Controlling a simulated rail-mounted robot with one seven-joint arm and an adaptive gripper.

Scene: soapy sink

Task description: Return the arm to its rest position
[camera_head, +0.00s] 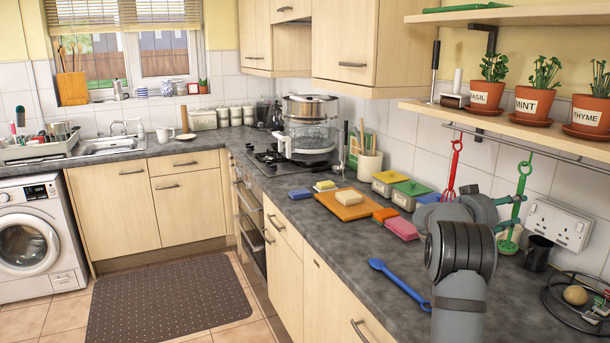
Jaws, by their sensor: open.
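My grey arm (460,260) rises at the lower right, in front of the worktop (342,232). It bends at a thick dark joint, and a lighter link reaches back toward the wall behind it.
A blue spoon (398,283), a pink sponge (401,229) and an orange board (350,205) lie left of the arm. Red (453,170) and green (519,190) utensils hang behind it, below a shelf (505,120) with potted herbs. A black cup (538,253) stands right.

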